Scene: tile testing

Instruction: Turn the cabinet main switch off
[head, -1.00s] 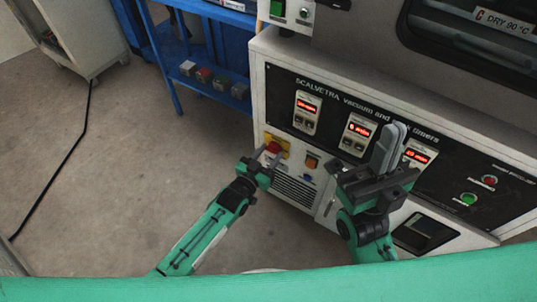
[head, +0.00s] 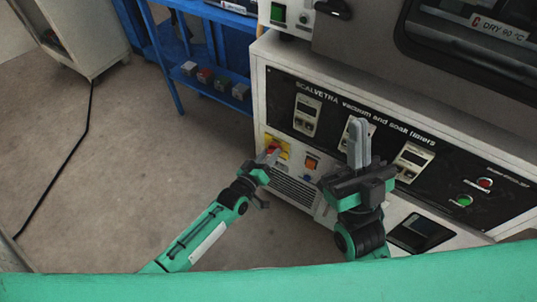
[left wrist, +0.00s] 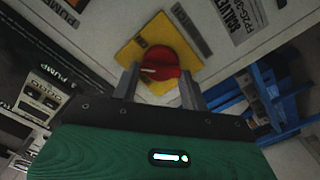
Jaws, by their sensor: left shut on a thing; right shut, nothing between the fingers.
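The main switch is a red rotary knob on a yellow plate (head: 285,149), low on the left of the cabinet front (head: 258,75). In the left wrist view the red knob (left wrist: 160,62) shows clearly, with a white mark on its left side. My left gripper (head: 272,158) is shut on the knob, one finger on each side of it; in the head view it partly hides the knob. My right gripper (head: 359,142) is shut and empty, pointing up in front of the timer panel, partly covering the middle timer. The timer displays (head: 307,109) are dark.
An orange switch (head: 311,163) and a vent grille lie right of and below the main switch. Red (head: 485,184) and green (head: 464,201) buttons are at the panel's right. A blue shelf (head: 215,92) with small blocks stands left of the cabinet.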

